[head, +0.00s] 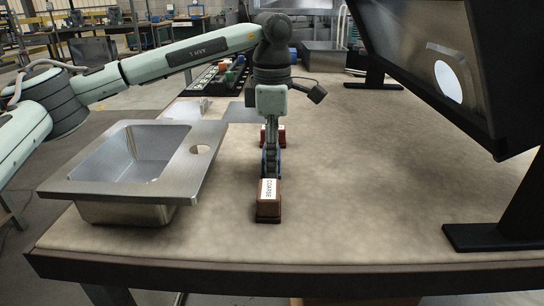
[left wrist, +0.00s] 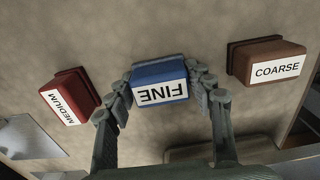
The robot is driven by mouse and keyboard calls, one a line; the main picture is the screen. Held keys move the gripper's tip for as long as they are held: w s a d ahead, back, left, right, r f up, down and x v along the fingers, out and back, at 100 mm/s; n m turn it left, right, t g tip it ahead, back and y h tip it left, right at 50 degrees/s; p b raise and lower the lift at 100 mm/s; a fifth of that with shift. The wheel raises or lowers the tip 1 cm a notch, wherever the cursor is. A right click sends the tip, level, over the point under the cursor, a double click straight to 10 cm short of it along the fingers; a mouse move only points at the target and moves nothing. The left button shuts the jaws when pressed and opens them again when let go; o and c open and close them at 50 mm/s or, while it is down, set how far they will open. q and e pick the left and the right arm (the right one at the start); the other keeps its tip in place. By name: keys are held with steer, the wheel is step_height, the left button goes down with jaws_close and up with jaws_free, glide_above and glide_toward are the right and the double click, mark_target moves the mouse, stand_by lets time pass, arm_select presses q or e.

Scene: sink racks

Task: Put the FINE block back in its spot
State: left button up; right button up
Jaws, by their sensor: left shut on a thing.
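The blue FINE block (left wrist: 160,83) sits between the two fingers of my left gripper (left wrist: 163,92) in the left wrist view. The fingers are shut on its sides, and its white label reads upside down. In the head view my left gripper (head: 271,165) points straight down over the table, and the FINE block is mostly hidden behind its fingers. I cannot tell whether the block touches the table. The brown COARSE block (head: 268,199) stands on a dark base nearer the camera; it also shows in the left wrist view (left wrist: 268,62). My right gripper is not in view.
The red MEDIUM block (left wrist: 68,97) stands on the gripper's other side, partly hidden in the head view. A steel sink (head: 190,180) lies at left. A large monitor (head: 440,65) stands at right.

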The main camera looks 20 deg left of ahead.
arm_select(q)
steer(key=shift+f, duration=0.1)
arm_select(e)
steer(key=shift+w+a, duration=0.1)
arm_select(q)
steer(key=o, duration=1.2)
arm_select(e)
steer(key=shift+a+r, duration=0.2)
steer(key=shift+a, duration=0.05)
arm_select(q)
steer(key=shift+r, duration=0.2)
step_height(320, 180, up, 11)
steer(key=shift+p, duration=0.45)
steer(key=shift+r, duration=0.4)
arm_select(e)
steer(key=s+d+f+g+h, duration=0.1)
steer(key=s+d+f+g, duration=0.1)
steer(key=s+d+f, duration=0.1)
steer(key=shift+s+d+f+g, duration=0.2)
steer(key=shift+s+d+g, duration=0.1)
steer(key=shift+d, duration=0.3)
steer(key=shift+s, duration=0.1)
